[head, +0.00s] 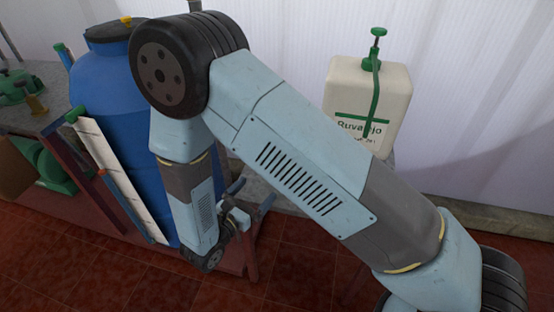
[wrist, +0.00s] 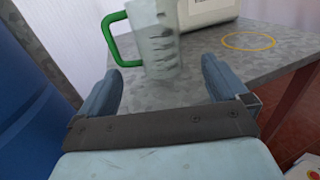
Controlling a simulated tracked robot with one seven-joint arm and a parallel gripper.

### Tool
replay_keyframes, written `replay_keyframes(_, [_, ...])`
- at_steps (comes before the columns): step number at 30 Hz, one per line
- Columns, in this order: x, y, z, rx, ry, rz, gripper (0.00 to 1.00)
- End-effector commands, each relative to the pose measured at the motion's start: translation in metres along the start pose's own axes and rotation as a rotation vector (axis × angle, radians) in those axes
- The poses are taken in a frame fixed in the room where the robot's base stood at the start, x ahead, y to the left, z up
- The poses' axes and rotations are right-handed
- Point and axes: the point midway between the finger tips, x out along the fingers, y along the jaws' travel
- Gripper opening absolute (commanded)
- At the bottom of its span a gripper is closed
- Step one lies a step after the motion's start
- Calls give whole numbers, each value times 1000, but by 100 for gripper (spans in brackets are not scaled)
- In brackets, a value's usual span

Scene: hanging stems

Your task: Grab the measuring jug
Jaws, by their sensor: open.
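The measuring jug (wrist: 157,40) stands upright on a grey speckled table in the wrist view. It is translucent white with dark graduation marks and a green handle (wrist: 116,40) on its left side. My gripper (wrist: 158,85) is open, with its two blue-grey fingers apart. The jug is in front of the gap between the fingertips, and the gripper does not hold it. In the head view my gripper (head: 252,198) is low by the blue barrel, partly hidden by the wrist. The jug cannot be made out in the head view, where my arm covers that area.
A blue barrel (head: 112,75) stands left of my gripper, with a white board (head: 118,178) leaning against it. A white canister with a green pump (head: 362,100) stands behind my arm. The grey table (wrist: 220,68) has a yellow ring (wrist: 248,41) and bare room right of the jug.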

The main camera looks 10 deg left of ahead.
Motion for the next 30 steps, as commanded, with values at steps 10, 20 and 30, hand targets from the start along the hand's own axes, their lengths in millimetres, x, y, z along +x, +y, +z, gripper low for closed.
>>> replay_keyframes(10, [51, -2, -2, -5, -4, -9, 100])
replay_keyframes(20, [93, -4, -2, -5, -3, -12, 100])
replay_keyframes(30, [118, -2, 2, -4, -3, -16, 100])
